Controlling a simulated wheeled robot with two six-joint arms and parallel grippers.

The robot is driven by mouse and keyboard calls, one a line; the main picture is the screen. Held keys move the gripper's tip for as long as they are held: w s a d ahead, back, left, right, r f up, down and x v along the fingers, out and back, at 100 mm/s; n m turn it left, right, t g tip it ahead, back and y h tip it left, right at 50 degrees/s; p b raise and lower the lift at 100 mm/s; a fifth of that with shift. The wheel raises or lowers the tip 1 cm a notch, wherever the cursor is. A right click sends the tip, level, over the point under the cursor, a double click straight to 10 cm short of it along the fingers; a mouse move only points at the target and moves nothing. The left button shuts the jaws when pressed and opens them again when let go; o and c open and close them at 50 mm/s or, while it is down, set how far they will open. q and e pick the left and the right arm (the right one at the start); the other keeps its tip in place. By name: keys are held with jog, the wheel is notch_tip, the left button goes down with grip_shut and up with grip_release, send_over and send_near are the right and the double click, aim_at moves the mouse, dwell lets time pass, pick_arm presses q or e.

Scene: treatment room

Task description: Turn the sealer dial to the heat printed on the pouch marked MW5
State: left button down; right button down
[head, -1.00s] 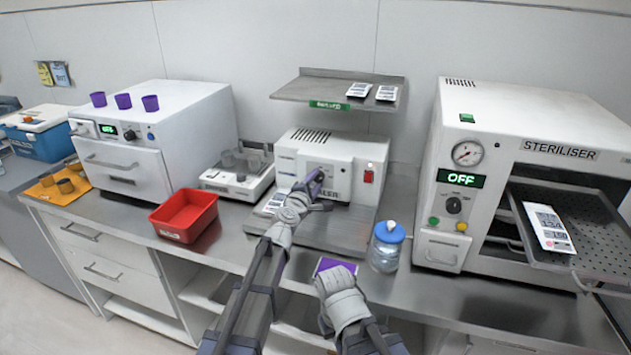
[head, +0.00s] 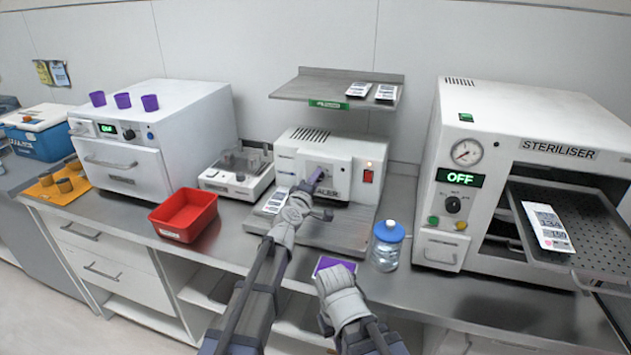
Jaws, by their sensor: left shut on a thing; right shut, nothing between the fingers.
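The sealer (head: 350,160) is a white machine with a lit red switch at the middle of the counter. My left gripper (head: 315,180) is shut on its dial, on the front face. The gripper hides most of the dial, so its setting cannot be read. A printed pouch (head: 272,202) lies at the left of the sealer's base. Two pouches (head: 357,90) (head: 386,92) lie on the shelf above, and another pouch (head: 547,227) lies on the steriliser tray. I cannot make out MW5 on any. My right gripper (head: 336,278) is shut and empty, low at the counter's front edge.
A blue-lidded jar (head: 387,247) stands right of the sealer's base. A red bin (head: 184,215) is at left. The steriliser (head: 470,190), reading OFF, has its tray (head: 600,235) pulled out. A purple flat piece (head: 334,264) shows beside my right gripper.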

pick_arm(q)
jog(key=shift+c, duration=2.2)
grip_release()
jog(key=shift+s, duration=0.1)
jog(key=v, duration=0.7)
jog(key=shift+s+p, duration=0.3)
jog(key=shift+s, duration=0.05)
jog(key=shift+a, duration=0.1)
